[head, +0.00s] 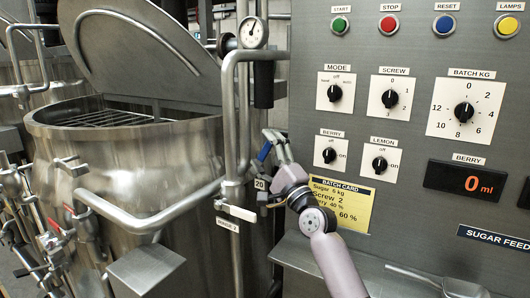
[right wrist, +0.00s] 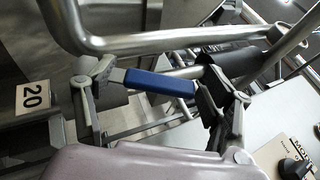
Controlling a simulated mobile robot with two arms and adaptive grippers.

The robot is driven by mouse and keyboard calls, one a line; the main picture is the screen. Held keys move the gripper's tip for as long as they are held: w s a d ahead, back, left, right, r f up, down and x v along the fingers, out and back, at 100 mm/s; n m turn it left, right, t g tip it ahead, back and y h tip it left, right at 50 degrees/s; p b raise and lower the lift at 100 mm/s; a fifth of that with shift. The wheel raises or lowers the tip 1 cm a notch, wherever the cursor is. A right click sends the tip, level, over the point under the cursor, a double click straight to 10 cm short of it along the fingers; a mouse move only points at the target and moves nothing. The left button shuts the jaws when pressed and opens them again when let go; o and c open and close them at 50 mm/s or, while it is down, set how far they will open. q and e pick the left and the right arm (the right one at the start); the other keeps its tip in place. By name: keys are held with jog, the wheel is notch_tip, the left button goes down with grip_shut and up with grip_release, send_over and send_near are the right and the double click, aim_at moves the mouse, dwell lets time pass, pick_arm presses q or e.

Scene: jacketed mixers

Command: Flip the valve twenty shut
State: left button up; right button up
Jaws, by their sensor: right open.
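Valve twenty has a blue lever handle (head: 264,152) on the pipe left of the control panel, with a tag "20" (head: 260,184) just below it. In the right wrist view the blue handle (right wrist: 160,82) lies across the gap between my fingers, and the tag (right wrist: 33,96) is at the left. My right gripper (head: 268,168) is open at the handle, one finger to each side of it. I cannot tell whether either finger touches it. The valve body is partly hidden. My left gripper is not in view.
A steel mixer (head: 130,150) with a raised lid stands left. A bent pipe rail (head: 150,222) runs in front of it. A pressure gauge (head: 253,32) is above the valve. The control panel (head: 420,140) with knobs and a yellow batch card (head: 340,203) is close on the right.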

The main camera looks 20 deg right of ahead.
jog(key=v, duration=1.2)
jog(key=shift+c, duration=0.4)
